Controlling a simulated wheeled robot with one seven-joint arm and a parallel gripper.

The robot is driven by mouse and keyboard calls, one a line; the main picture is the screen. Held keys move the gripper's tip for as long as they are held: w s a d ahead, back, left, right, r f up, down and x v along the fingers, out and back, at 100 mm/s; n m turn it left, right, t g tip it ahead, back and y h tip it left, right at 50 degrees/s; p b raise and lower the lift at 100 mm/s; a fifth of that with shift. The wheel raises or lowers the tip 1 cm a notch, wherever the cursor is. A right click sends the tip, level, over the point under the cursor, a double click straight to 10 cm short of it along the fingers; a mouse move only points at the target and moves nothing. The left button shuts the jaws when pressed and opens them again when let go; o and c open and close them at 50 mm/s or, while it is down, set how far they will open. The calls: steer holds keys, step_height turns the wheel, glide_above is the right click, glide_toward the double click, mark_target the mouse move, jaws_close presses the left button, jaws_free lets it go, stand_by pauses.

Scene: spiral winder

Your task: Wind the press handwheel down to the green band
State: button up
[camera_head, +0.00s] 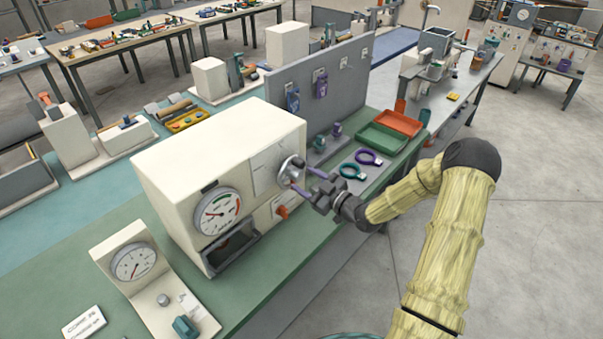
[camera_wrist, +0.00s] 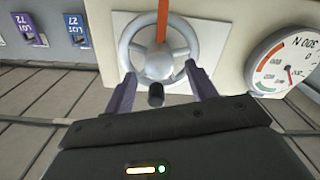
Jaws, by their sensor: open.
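The press is a cream box (camera_head: 185,150) on the green bench. Its round silver handwheel (camera_head: 291,169) is on the front face; the wrist view shows the wheel's rim and hub (camera_wrist: 158,64) close up, with an orange-red bar across its upper part. A dark knob (camera_wrist: 155,95) shows between my fingers. The white dial (camera_head: 217,212) has a green band along part of its scale and a red needle apart from that band; the dial also shows upside down in the wrist view (camera_wrist: 285,62). My gripper (camera_head: 308,181) is open at the handwheel, its purple fingers (camera_wrist: 162,76) either side of the knob.
A smaller gauge stand (camera_head: 133,262) sits at the front left. Purple and teal rings (camera_head: 368,157), a green tray (camera_head: 382,138) and an orange tray (camera_head: 399,123) lie right of the press. A grey upright panel (camera_head: 335,85) stands behind. Floor at right is clear.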

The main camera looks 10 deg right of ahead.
steer(key=shift+x, duration=1.3)
steer(key=c, duration=1)
steer(key=shift+f+m, duration=0.1)
steer(key=shift+m, duration=0.3)
steer(key=shift+m+b, duration=0.65)
steer(key=shift+m, duration=0.15)
steer(key=shift+d+m+b, duration=0.15)
steer(key=shift+m+b, duration=0.35)
steer(key=shift+m, duration=1.3)
